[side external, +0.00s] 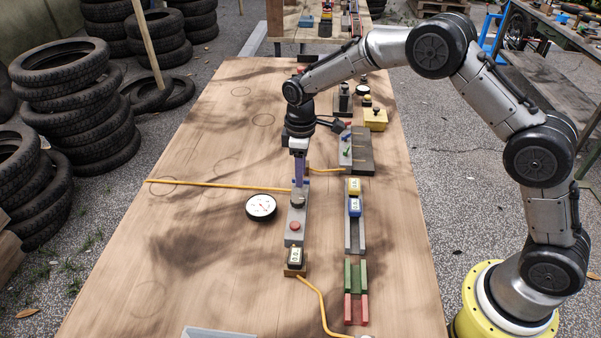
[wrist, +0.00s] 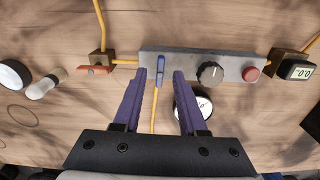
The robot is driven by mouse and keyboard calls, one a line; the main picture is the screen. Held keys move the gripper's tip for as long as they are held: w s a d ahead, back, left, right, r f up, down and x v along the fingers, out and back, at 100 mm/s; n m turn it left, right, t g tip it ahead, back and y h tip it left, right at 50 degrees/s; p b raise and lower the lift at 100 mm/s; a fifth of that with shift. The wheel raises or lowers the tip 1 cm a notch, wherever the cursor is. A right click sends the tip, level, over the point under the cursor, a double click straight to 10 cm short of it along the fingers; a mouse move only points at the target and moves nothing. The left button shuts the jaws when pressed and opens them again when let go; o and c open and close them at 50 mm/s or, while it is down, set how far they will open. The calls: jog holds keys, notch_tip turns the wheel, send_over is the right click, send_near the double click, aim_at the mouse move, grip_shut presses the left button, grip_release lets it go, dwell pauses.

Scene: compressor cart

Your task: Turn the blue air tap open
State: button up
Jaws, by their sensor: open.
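The blue air tap (wrist: 160,70) shows in the wrist view as a slim blue lever at the left end of a grey panel (wrist: 185,62). The lever lies across the panel, upright in the picture. My gripper (wrist: 160,74) is open, with one purple finger on each side of the lever. A gap shows on both sides of it. In the side view my gripper (side external: 299,180) points down over the far part of the grey panel (side external: 294,236), and the blue tap is mostly hidden there.
A black knob (wrist: 210,73) and red button (wrist: 251,74) sit on the panel to the right. An orange-handled tap (wrist: 96,69) stands to its left. A round gauge (side external: 261,207) and yellow hose (side external: 215,186) lie beside the panel. The table's left side (side external: 200,130) is mostly clear.

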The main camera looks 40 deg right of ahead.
notch_tip(320, 180, up, 13)
dwell(0.3)
notch_tip(320, 180, up, 5)
jog(key=t, duration=0.1)
send_over(305, 185)
jog(key=s+d+r+m+t, duration=0.1)
jog(key=s+d+r, duration=0.1)
jog(key=s+r, duration=0.45)
jog(key=s+d+r+m+t, duration=0.1)
jog(key=s+d+r+t, duration=0.15)
jog(key=s+r, duration=0.45)
jog(key=s+d+f+m+t, duration=0.1)
jog(key=s+f+m, duration=0.1)
jog(key=s, duration=0.5)
jog(key=s+d+f+m, duration=0.1)
jog(key=s+f, duration=0.1)
jog(key=s, duration=0.5)
jog(key=s+f+m, duration=0.3)
jog(key=s+f, duration=0.3)
jog(key=f, duration=0.1)
jog(key=shift+d, duration=0.25)
